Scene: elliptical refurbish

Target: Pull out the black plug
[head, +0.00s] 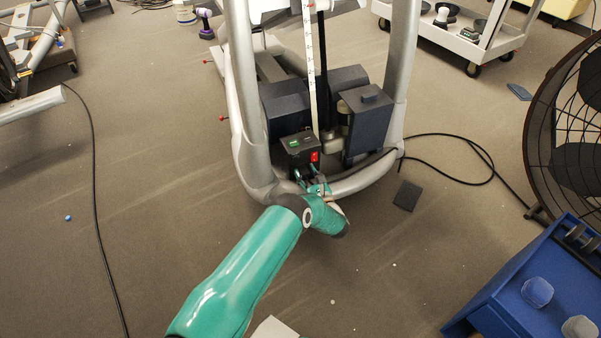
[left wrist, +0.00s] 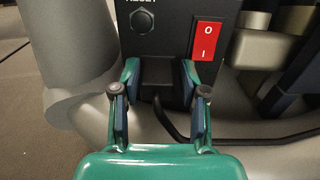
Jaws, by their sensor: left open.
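The black plug (left wrist: 157,88) sits low on the front of the black power box (left wrist: 172,28), dark against dark, so its edges are hard to tell. A black cord (left wrist: 182,137) runs from it down and to the right. My left gripper (left wrist: 160,72) is open, with one finger on either side of the plug; I cannot tell whether they touch it. In the head view, my left gripper (head: 312,182) is at the lower front of the box (head: 299,152) and hides the plug. My right gripper is not in view.
A red rocker switch (left wrist: 207,40) is just right of the fingers, and a reset button (left wrist: 142,20) is above. The machine's grey frame tube (head: 365,180) curves around the box. A blue crate (head: 490,300) and a large fan (head: 565,130) stand at the right.

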